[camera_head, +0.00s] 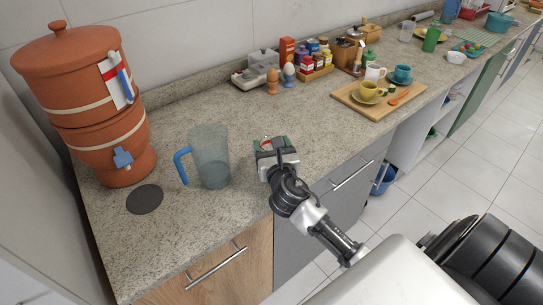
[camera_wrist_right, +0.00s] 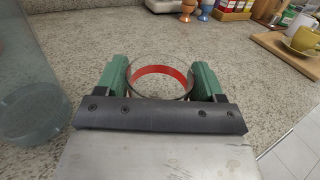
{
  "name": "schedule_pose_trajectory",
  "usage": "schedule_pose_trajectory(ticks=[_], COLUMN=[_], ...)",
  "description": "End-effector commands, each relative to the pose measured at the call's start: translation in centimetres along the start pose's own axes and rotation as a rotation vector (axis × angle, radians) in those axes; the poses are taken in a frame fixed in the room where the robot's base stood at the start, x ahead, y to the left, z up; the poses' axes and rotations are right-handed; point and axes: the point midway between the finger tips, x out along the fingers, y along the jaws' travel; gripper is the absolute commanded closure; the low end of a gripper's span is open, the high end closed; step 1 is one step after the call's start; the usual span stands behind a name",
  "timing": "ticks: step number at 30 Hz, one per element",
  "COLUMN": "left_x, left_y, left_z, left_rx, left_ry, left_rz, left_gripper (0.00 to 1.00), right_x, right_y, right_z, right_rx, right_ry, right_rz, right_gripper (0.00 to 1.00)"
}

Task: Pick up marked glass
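A small round glass (camera_wrist_right: 160,70), with a red band showing inside its rim, sits between the green fingers of my right gripper (camera_wrist_right: 160,78) in the right wrist view. Both fingers meet its sides with no gap that I can see. In the head view my right gripper (camera_head: 272,145) is low over the counter near its front edge, and only a bit of red and white shows between the fingers. The glass's lower part is hidden, so I cannot tell whether it touches the counter. My left gripper is not in view.
A clear pitcher with a blue handle (camera_head: 210,157) stands close left of my right gripper. A clay water filter (camera_head: 95,110) and dark round mat (camera_head: 145,199) are farther left. Egg cups, spice jars and a wooden board (camera_head: 350,97) with cups stand behind right. Counter (camera_head: 215,105) behind the gripper is clear.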

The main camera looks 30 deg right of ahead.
Motion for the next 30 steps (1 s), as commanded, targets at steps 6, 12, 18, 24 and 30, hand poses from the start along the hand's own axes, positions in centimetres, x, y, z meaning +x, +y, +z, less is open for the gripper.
schedule_pose_trajectory(ticks=[6, 12, 18, 24, 30], left_x=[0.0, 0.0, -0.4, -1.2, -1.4], left_y=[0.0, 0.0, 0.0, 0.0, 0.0], left_z=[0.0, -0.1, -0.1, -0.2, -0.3], left_rx=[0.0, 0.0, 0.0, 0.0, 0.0], left_ry=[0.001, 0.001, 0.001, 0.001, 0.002], left_rz=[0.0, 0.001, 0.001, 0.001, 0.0], left_gripper=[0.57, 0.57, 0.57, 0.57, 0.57], right_x=[0.0, 0.0, 0.0, 0.0, -3.7], right_y=[0.0, 0.0, 0.0, 0.0, -3.0], right_z=[0.1, 0.1, 1.3, 4.8, 7.0], right_rx=[0.0, 0.0, -0.001, -0.001, -0.006], right_ry=[-0.001, -0.001, -0.005, -0.008, -0.003], right_rz=[0.0, 0.0, 0.001, 0.003, 0.004], right_gripper=[0.63, 0.63, 0.63, 0.63, 0.63])
